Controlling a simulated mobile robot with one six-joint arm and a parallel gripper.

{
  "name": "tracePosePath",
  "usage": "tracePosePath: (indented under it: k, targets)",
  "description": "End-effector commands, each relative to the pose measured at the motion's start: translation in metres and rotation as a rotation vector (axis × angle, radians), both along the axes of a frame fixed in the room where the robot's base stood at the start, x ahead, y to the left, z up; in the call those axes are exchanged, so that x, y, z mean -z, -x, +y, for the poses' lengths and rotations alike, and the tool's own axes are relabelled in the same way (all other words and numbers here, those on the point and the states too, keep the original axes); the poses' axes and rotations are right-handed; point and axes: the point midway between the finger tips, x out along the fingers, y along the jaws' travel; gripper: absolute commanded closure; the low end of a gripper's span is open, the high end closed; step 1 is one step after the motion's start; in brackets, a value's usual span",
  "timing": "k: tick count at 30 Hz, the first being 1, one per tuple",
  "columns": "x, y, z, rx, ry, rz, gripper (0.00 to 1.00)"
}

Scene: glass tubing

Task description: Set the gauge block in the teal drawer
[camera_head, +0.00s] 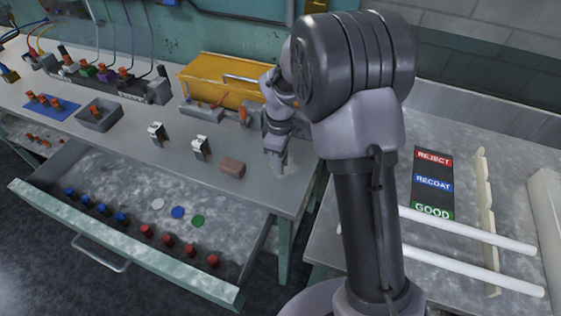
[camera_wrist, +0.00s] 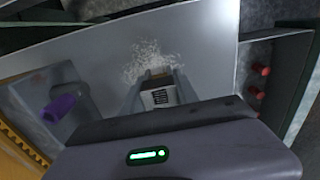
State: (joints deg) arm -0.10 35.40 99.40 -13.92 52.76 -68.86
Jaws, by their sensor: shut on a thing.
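My gripper (camera_wrist: 158,82) is shut on a small block, seen in the wrist view as the gauge block (camera_wrist: 160,97), with a dark face with pale lines and a light edge. In the head view my gripper (camera_head: 278,168) points down, low over the bench near its right end; the block cannot be made out there. The teal drawer (camera_head: 125,243) is pulled open in front of the bench, left of and below my gripper. It holds blue and red pegs along its front and three flat discs. In the wrist view the drawer (camera_wrist: 295,85) is at the right.
A brown block (camera_head: 232,167) and two small upright clips (camera_head: 200,148) stand on the bench left of my gripper. A yellow box (camera_head: 225,80) is behind. White tubes (camera_head: 470,232) lie on the right table. The drawer's middle has bare floor.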

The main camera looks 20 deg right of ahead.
Motion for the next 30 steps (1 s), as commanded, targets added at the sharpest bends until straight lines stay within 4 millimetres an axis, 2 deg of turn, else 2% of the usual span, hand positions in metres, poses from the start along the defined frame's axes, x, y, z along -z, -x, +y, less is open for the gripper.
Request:
tracePosePath:
  k: [8, 9, 12, 23, 30]
  targets:
    - [0.002, 0.000, 0.000, 0.000, 0.001, -0.001, 1.00]
    - [0.002, 0.000, 0.000, 0.000, 0.001, -0.001, 0.58]
    - [0.002, 0.000, 0.000, 0.000, 0.001, -0.001, 0.42]
    - [0.004, 0.000, 0.000, 0.000, 0.001, -0.003, 0.42]
    - [-0.081, -0.002, 0.001, 0.001, 0.000, -0.005, 0.42]
